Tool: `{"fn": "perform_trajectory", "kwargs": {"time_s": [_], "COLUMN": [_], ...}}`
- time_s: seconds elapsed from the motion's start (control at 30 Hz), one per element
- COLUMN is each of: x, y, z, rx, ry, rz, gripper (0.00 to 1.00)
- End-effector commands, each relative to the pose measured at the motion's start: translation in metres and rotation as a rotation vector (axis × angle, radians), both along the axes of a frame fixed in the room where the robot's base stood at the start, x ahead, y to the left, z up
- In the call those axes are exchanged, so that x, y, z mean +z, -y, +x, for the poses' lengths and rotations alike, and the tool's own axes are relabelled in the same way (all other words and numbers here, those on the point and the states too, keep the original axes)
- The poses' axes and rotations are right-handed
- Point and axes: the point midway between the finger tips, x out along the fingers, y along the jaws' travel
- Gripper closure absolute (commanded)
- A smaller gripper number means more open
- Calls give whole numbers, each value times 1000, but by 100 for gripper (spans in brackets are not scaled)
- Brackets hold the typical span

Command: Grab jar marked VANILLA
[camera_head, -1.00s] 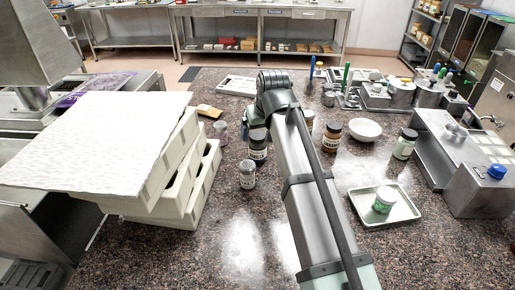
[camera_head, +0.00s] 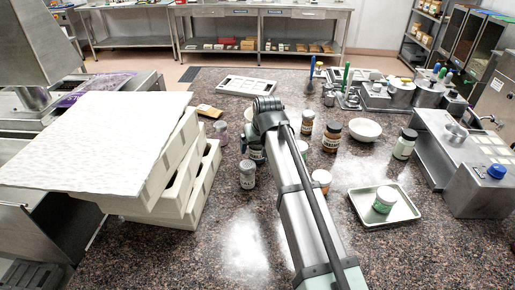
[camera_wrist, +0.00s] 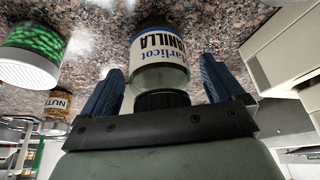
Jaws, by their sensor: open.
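My gripper (camera_wrist: 160,75) is open, with one blue finger on each side of the jar's lid end and gaps between fingers and jar. The lid points toward my palm. In the head view the dark jar (camera_head: 257,157) beside my wrist appears to be this one, partly hidden by my arm. My fingers are mostly hidden there.
A grey-lidded jar (camera_head: 247,174) stands close in front. Stacked cream trays (camera_head: 180,190) are at the left. The front counter is clear.

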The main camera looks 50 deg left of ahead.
Motion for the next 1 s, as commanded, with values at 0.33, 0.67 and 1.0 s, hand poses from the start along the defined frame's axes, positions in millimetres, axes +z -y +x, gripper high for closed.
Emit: {"fn": "perform_trajectory", "kwargs": {"time_s": [0.33,0.67,1.0], "x": [-6,-6,-6], "y": [-3,-3,-3], "z": [1,1,1], "rx": [0,0,0], "ry": [1,0,0], "rz": [2,1,1], "gripper": [8,40,72]}}
